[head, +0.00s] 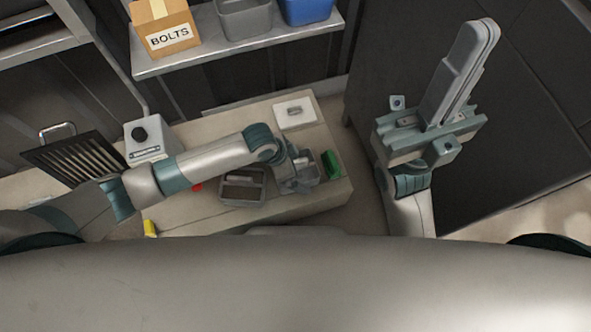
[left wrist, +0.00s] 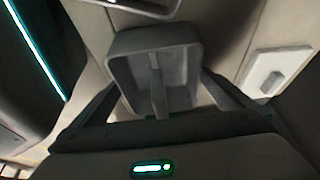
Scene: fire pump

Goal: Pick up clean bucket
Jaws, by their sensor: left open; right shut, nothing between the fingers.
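A small grey bucket (head: 308,172) is partly hidden under my left gripper (head: 300,178) on the bench. In the left wrist view a grey open-topped bucket (left wrist: 125,75) lies ahead between the spread fingers of my left gripper (left wrist: 160,105), with a narrow bar showing across its inside. My left gripper is open; I cannot tell whether a finger touches the bucket. A second grey bucket (head: 243,201) with a brownish inside stands just left of it. My right gripper (head: 484,32) is shut and empty, raised at the right.
The bench (head: 325,198) also holds a green block (head: 331,165), a white plate (head: 295,113), a white box with a black knob (head: 147,140) and a yellow item (head: 150,228). A shelf (head: 230,45) behind holds a BOLTS box (head: 165,28), a grey bin (head: 244,20) and a blue bin (head: 307,10).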

